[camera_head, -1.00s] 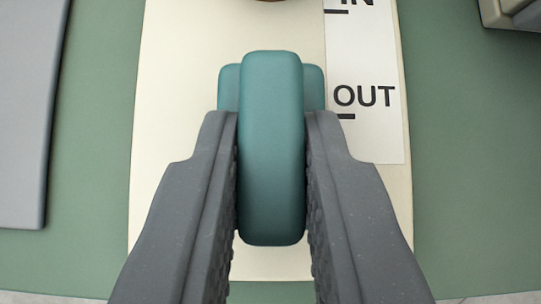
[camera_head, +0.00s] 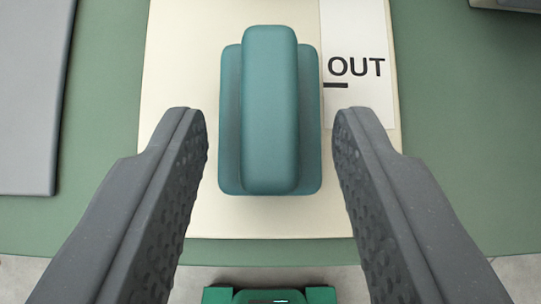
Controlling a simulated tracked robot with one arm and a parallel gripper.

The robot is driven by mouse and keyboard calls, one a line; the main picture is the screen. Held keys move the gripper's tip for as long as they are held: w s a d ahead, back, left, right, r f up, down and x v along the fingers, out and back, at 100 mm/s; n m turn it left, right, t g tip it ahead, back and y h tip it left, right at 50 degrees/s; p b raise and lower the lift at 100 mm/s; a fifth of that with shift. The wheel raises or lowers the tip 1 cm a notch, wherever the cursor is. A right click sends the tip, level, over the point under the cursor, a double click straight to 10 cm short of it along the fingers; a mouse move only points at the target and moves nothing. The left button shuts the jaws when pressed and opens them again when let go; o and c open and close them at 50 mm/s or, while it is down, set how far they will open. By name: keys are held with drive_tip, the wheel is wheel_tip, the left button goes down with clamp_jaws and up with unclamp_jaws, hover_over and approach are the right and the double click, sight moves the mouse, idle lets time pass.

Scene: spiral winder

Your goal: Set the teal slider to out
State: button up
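The teal slider (camera_head: 269,110) stands on a cream panel (camera_head: 180,90), a raised upright grip on a wider teal base. To its right is a white label strip (camera_head: 358,30) with the word OUT (camera_head: 356,67) and a short black mark under it. The slider's base lies level with that mark, its middle slightly below it. My gripper (camera_head: 270,112) is open, with one dark grey finger on each side of the slider. Clear gaps separate both fingers from the teal grip, and nothing is held. The IN word is out of view.
A grey slab (camera_head: 30,95) lies on the green surface (camera_head: 105,110) at the left. A grey-beige object (camera_head: 510,4) is cut off at the top right corner. A green part (camera_head: 270,294) shows at the bottom edge, over a pale floor.

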drive_tip(key=v, duration=1.2)
drive_tip(key=shift+s+r, duration=0.15)
drive_tip(key=shift+s, duration=0.15)
wheel_tip(320, 180, up, 27)
drive_tip(key=w+a+t, duration=0.1)
drive_tip(key=t, duration=0.3)
drive_tip(key=s+r+t, duration=0.1)
drive_tip(key=s+r, duration=0.3)
drive_tip(key=r, duration=0.6)
drive_tip(key=s+r+t, duration=0.1)
drive_tip(key=s+r, duration=0.4)
drive_tip(key=r, duration=0.5)
drive_tip(key=shift+d, duration=0.3)
